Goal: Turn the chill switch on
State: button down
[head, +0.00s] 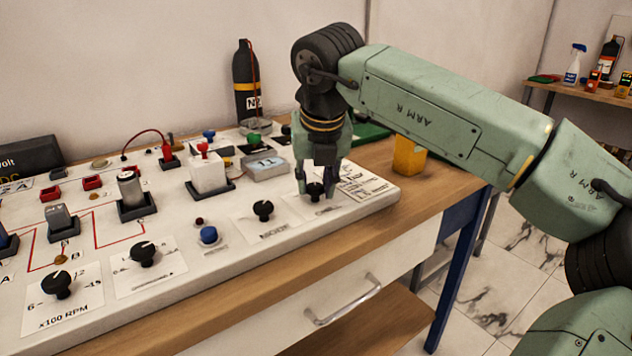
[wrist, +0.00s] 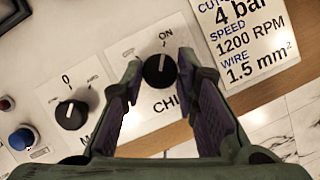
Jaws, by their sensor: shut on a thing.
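The chill switch is a round black knob (wrist: 160,72) on a white label plate near the panel's right end, with "ON" printed above it and "CH" lettering below. Its white mark points roughly up, toward the "ON" side. In the head view the chill knob (head: 316,191) sits low between my fingers. My gripper (wrist: 160,64) is shut on the knob, one finger on each side of it; my gripper also shows in the head view (head: 316,184), pointing down. The left finger hides part of the plate.
A similar black knob (head: 263,209) and a blue button (head: 208,235) lie left of the chill switch. A printed card (wrist: 240,45) is on its right. The white panel (head: 225,262) ends just beyond, on a wooden bench.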

jog(key=shift+r, duration=0.1)
jog(key=c, duration=1.2)
grip_release()
jog(key=shift+c, duration=0.2)
jog(key=v, duration=1.2)
